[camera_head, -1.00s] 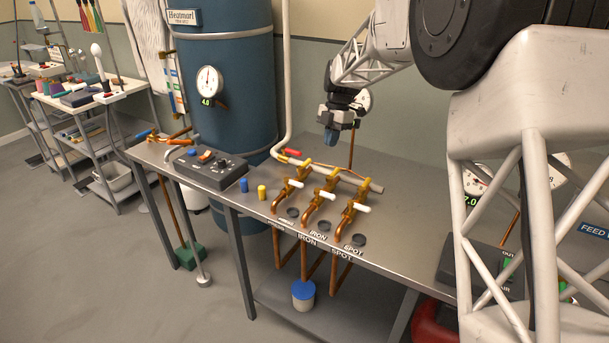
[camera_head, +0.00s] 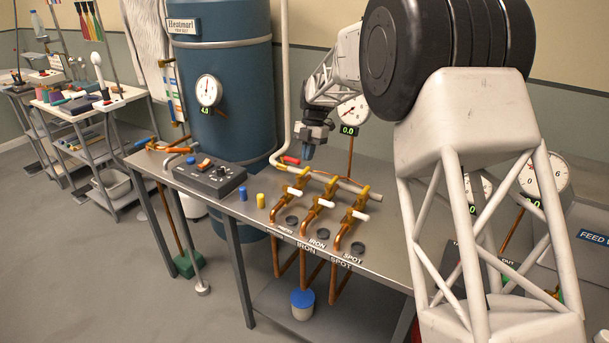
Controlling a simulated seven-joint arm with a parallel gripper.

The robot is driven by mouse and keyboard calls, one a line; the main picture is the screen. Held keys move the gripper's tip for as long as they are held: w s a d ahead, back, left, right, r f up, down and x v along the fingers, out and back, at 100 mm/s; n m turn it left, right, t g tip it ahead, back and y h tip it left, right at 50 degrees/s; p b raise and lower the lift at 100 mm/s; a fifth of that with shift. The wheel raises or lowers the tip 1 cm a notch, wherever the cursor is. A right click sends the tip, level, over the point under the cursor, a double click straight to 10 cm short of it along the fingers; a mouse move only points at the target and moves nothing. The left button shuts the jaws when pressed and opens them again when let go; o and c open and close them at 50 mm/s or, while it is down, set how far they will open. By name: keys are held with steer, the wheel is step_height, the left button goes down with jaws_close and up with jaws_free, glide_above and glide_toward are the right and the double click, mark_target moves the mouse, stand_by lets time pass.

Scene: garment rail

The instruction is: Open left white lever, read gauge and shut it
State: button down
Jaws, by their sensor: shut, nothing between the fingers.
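Three brass valves with white levers stand in a row on the steel bench. The left white lever (camera_head: 292,191) points sideways across its valve. The middle white lever (camera_head: 325,203) and right white lever (camera_head: 360,216) lie at a similar angle. A round gauge (camera_head: 352,108) on a copper post behind them shows 0.0 on its green readout; its dial is partly hidden by my arm. My gripper (camera_head: 308,153) is shut and empty. It appears above and behind the left lever, near a red handle (camera_head: 291,160), touching nothing that I can see.
A blue tank with a gauge (camera_head: 208,90) reading 4.0 stands at the back left. A dark control box (camera_head: 208,177) and blue and yellow pegs (camera_head: 261,200) sit left of the valves. A white pipe (camera_head: 285,80) rises close to my gripper. My arm covers much of the right side.

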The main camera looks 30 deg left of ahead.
mark_target(300, 192)
steer(key=x, duration=1)
steer(key=shift+s+d+m+y, duration=0.25)
steer(key=shift+s+m, duration=0.2)
steer(key=shift+m, duration=0.55)
stand_by(0.7)
steer(key=shift+s+d+m+y, duration=0.15)
steer(key=shift+s+m+y, duration=0.45)
steer(key=shift+m, duration=0.8)
steer(key=s+m+t, duration=0.1)
steer(key=m, duration=0.2)
steer(key=s+a+m+y, duration=0.1)
steer(key=s+m, duration=0.1)
steer(key=m, duration=0.2)
steer(key=s+a+m+t, duration=0.1)
steer(key=s+m, duration=0.1)
steer(key=m, duration=0.1)
steer(key=shift+s+a+f+m+t+y, duration=0.1)
steer(key=shift+s+a+m+t+y, duration=0.15)
steer(key=shift+m+t+y, duration=0.1)
steer(key=shift+s+a+f, duration=0.1)
steer(key=shift+s+a, duration=0.1)
steer(key=shift+a, duration=0.15)
